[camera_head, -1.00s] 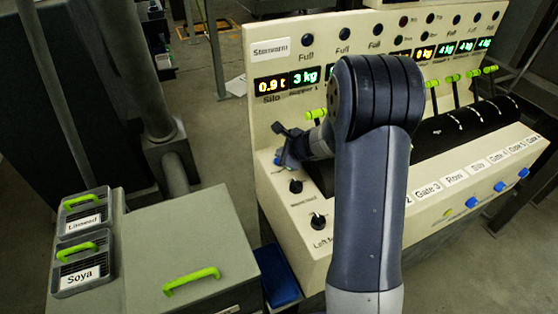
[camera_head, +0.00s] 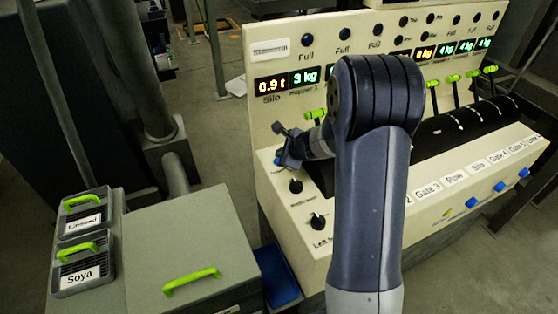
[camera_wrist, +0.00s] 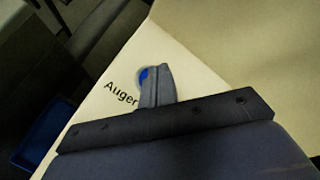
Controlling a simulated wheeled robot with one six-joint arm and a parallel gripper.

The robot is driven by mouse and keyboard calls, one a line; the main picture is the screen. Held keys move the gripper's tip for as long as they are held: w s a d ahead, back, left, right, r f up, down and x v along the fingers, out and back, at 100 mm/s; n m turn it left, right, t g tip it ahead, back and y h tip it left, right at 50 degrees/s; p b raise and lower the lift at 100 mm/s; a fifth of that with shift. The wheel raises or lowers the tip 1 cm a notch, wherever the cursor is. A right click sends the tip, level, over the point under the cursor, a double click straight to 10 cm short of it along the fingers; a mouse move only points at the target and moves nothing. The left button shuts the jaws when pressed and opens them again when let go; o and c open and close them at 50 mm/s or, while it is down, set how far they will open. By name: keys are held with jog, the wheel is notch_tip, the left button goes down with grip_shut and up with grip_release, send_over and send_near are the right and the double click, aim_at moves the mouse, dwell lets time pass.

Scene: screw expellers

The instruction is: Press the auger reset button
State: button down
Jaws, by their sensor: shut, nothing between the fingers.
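The blue auger button (camera_wrist: 144,74) sits on the cream panel next to the printed word "Auger" in the wrist view. My gripper (camera_wrist: 158,72) is shut and empty, its fingertips over the button and hiding its right part. I cannot tell whether the fingertips touch it. In the head view my gripper (camera_head: 284,161) is low over the left end of the control console (camera_head: 305,215), and a bit of the blue button (camera_head: 277,160) shows beside it.
Black knobs (camera_head: 296,186) stand on the panel just in front of the gripper. Green-tipped levers (camera_head: 453,78) and lit displays (camera_head: 306,77) line the console. A grey cabinet (camera_head: 180,240) with a green handle and a blue bin (camera_head: 276,277) lie left of it.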

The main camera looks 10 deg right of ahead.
jog(key=shift+f, duration=0.1)
jog(key=shift+f+b, duration=0.3)
jog(key=shift+b, duration=0.25)
jog(key=shift+f+b, duration=0.45)
jog(key=shift+b, duration=0.05)
dwell(0.4)
dwell(0.4)
jog(key=shift+r+p, duration=0.7)
jog(key=shift+r, duration=0.15)
jog(key=shift+r+p, duration=2.15)
jog(key=shift+r, duration=0.4)
jog(key=shift+a, duration=0.1)
